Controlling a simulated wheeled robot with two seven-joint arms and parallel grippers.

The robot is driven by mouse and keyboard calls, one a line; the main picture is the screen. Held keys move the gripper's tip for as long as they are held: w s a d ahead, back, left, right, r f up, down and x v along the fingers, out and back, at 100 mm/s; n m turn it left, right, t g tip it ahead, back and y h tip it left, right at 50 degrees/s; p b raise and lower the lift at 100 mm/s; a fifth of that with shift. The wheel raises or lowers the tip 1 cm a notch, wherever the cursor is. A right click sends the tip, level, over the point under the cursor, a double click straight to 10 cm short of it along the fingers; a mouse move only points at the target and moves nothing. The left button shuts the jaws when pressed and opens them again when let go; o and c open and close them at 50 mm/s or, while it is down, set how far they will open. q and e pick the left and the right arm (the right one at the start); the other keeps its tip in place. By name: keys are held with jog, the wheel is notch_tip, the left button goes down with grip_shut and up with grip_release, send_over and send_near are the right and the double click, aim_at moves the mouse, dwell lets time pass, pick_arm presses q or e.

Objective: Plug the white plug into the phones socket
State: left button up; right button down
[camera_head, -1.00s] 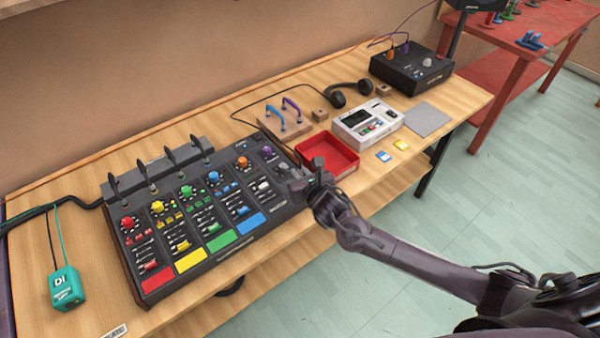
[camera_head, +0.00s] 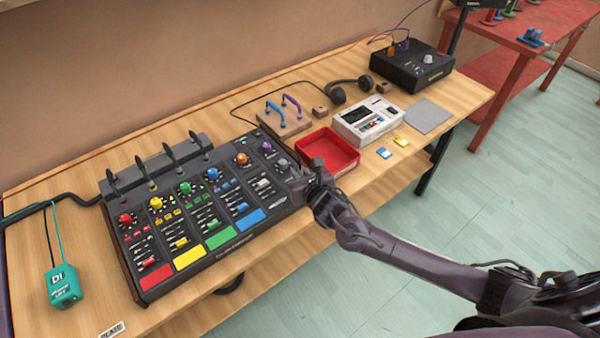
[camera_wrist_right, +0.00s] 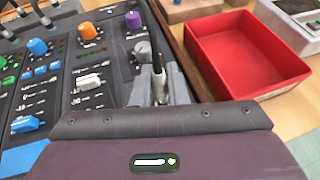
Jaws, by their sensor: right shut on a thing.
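My right gripper (camera_head: 302,182) is over the right edge of the black mixer (camera_head: 150,287), low beside its last channel strip. In the right wrist view the gripper (camera_wrist_right: 160,85) is shut on a slim pale plug (camera_wrist_right: 159,88) with a dark upper part, and the plug stands roughly upright between the fingers. The fingers hide the plug's tip and the panel under it, so I cannot tell whether it is in a socket. The phones socket cannot be made out. My left gripper is not in view.
A red tray (camera_head: 345,148) stands just right of the gripper. A purple knob (camera_wrist_right: 133,20) and an orange knob (camera_wrist_right: 88,30) rise from the panel nearby. A white device (camera_head: 368,119), headphones (camera_head: 338,95) and a black box (camera_head: 412,66) are farther back. Bare wood is at the front edge.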

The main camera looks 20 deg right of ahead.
jog(key=shift+f, duration=0.25)
jog(key=shift+f+b, duration=0.35)
jog(key=shift+s+f+b, duration=0.1)
jog(key=shift+f+b, duration=0.2)
jog(key=shift+f, duration=0.2)
jog(key=c, duration=1.3)
grip_release()
jog(key=shift+c, duration=0.2)
jog(key=v, duration=0.7)
jog(key=shift+s+r+b, duration=0.2)
jog(key=shift+s+b, duration=0.15)
jog(key=shift+b, duration=0.1)
